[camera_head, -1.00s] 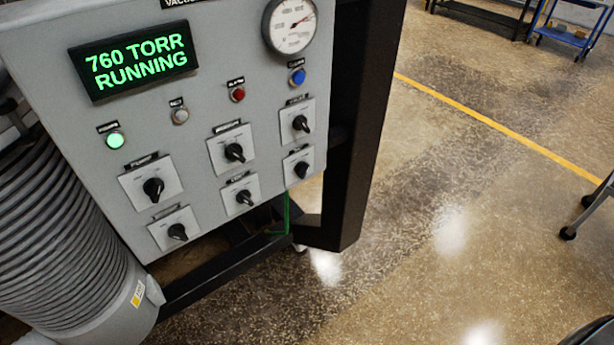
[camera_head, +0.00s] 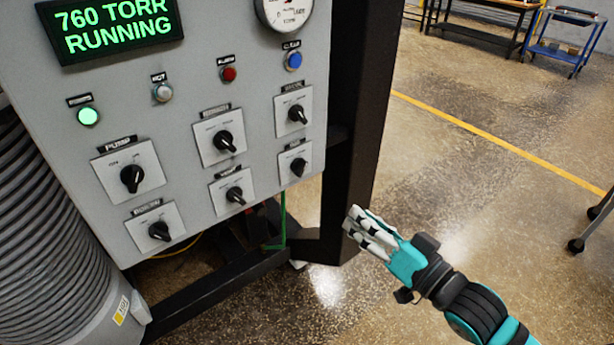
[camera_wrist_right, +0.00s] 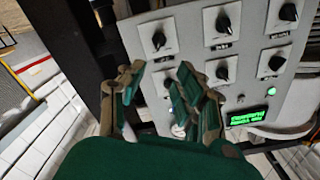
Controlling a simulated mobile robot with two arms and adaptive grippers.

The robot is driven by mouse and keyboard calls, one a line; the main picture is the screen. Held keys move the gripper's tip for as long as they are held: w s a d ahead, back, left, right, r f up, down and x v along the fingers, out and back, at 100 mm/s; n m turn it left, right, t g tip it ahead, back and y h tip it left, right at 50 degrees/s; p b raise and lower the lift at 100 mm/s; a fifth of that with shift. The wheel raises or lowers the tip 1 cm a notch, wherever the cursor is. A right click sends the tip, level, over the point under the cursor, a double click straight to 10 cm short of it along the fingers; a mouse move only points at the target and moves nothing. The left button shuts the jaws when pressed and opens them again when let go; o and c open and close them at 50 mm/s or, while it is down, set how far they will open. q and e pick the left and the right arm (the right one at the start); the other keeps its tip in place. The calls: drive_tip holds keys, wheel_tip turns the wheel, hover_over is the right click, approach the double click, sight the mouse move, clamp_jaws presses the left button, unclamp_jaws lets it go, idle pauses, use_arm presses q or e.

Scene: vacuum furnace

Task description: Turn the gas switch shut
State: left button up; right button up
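The grey panel (camera_head: 200,75) carries several black rotary knobs in two rows in the head view. The small labels are too blurred to tell surely which is the gas switch. The lower-right knob (camera_head: 298,166) has a short label; its pointer is tilted off vertical. It also shows in the wrist view (camera_wrist_right: 158,41), where the panel appears upside down. My right gripper (camera_head: 362,229) is right of and below the knobs, apart from the panel. In the wrist view its fingers (camera_wrist_right: 153,92) are spread with nothing between them. My left gripper is out of view.
A green-lit display (camera_head: 112,25) reads 760 TORR RUNNING. A dark post (camera_head: 357,130) stands right of the panel and a ribbed grey hose (camera_head: 40,220) on its left. A blue cart (camera_head: 560,40) is far back. Floor to the right is open.

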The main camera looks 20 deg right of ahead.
sight(303, 171)
drive_tip(key=p+x, duration=0.2)
drive_tip(key=x, duration=1.5)
drive_tip(key=shift+w+f+p, duration=0.1)
drive_tip(key=shift+p, duration=0.25)
clamp_jaws()
